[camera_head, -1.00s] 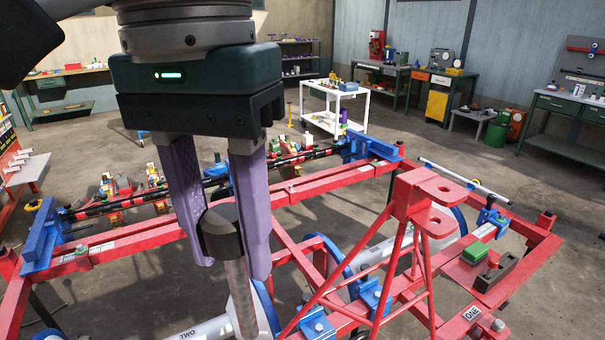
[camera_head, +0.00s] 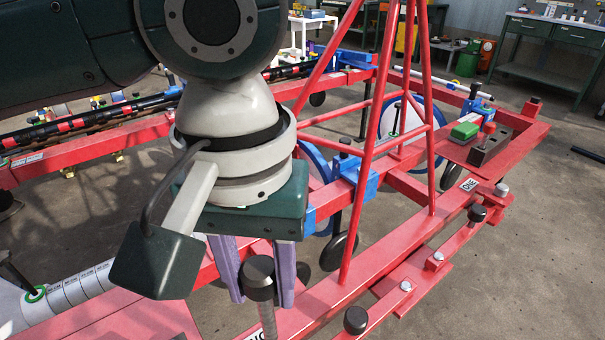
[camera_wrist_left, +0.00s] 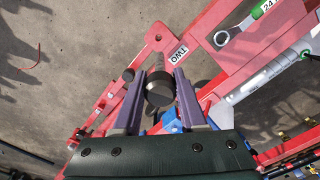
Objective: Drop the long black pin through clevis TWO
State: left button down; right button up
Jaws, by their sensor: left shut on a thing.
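My left gripper (camera_head: 262,298) is shut on the long black pin, with its purple fingers on both sides of the pin's black head (camera_head: 258,271). The pin's grey threaded-looking shaft (camera_head: 268,320) points down out of the bottom of the head view. In the left wrist view the black head (camera_wrist_left: 160,92) sits between the fingers, and the shaft runs toward the red bar beside the TWO label (camera_wrist_left: 178,55). Clevis TWO itself is not clearly visible, and I cannot tell whether the pin tip is in a hole. My right gripper is not in view.
The red frame (camera_head: 400,240) carries a ONE label (camera_head: 468,184) at the right. Black knobs (camera_head: 355,320) stand along its near bar. A red tripod-like post (camera_head: 362,190) rises close to the right of my gripper. A spanner (camera_wrist_left: 240,30) lies at the wrist view's top right.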

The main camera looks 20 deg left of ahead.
aim_at(273, 331)
pick_arm(q)
jog(key=f+b, duration=0.1)
jog(key=f, duration=0.1)
jog(key=f+b, duration=0.1)
jog(key=f, duration=0.2)
jog(key=f+b, duration=0.2)
jog(key=f, duration=0.1)
jog(key=shift+s+d, duration=0.15)
jog(key=shift+d, duration=0.2)
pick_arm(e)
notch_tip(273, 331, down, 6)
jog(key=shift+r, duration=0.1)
pick_arm(q)
jog(key=shift+r+p, duration=0.2)
jog(key=shift+p, duration=0.45)
jog(key=shift+f, duration=0.4)
jog(key=shift+f+b, duration=1.35)
jog(key=shift+f, duration=1.35)
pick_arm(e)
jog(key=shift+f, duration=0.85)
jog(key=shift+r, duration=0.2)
pick_arm(q)
jog(key=shift+p, duration=0.55)
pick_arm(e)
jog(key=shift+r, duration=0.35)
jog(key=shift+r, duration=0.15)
